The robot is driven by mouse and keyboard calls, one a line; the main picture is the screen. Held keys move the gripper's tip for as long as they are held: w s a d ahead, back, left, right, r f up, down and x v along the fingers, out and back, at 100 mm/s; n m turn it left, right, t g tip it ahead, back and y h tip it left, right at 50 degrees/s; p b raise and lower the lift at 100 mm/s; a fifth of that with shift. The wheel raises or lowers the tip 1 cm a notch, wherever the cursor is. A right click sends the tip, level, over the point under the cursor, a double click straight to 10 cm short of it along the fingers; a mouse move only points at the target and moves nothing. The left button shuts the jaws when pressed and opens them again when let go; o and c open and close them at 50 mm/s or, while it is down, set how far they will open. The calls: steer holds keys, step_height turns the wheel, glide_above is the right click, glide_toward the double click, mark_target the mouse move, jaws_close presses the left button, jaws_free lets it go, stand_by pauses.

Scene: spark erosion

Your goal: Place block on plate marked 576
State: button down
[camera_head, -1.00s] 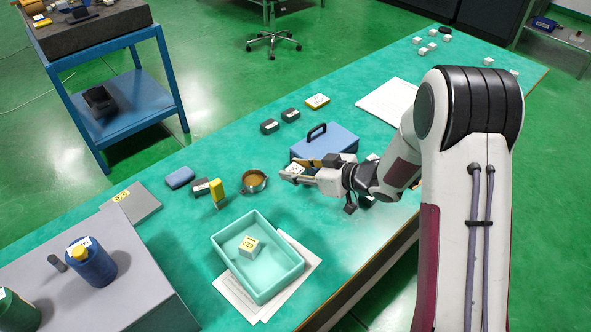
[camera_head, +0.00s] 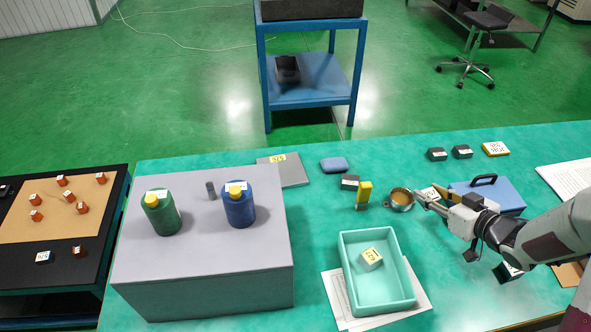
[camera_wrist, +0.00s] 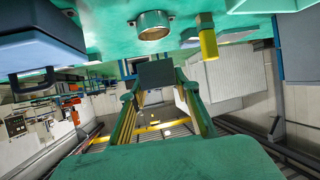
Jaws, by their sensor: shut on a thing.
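My gripper (camera_head: 421,198) is shut on a dark grey block (camera_wrist: 157,74), which sits between the fingertips in the wrist view. In the head view the block's white-labelled face (camera_head: 430,193) shows at the fingers, above the table and right of the brass-coloured cup. A flat grey plate (camera_head: 292,174) with a yellow label lies on the green table to the left, behind the large grey box. Its label is small and turned; I cannot read it surely. The plate's top looks bare.
Between gripper and plate stand the cup (camera_head: 399,200), a yellow upright piece (camera_head: 364,192), a dark labelled block (camera_head: 349,182) and a blue block (camera_head: 334,164). A teal tray (camera_head: 347,269) holds a labelled cube. Green and blue bottles (camera_head: 239,207) stand on the grey box (camera_head: 200,270).

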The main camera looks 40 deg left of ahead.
steer(key=s+a+r+n+g, duration=0.1)
steer(key=a+r, duration=0.1)
steer(key=a, duration=0.8)
steer(key=s+a+r, duration=0.1)
steer(key=a+r, duration=0.1)
steer(key=a, duration=0.8)
step_height(320, 180, up, 6)
steer(key=n+g+y, duration=0.1)
glide_above(284, 184)
steer(key=shift+f, duration=0.2)
steer(key=shift+f, duration=0.1)
step_height(284, 184, down, 13)
steer(key=shift+f, duration=0.2)
steer(key=shift+f, duration=2.25)
steer(key=shift+f, duration=0.1)
steer(key=c, duration=1.8)
jaws_free()
steer(key=shift+f, duration=0.1)
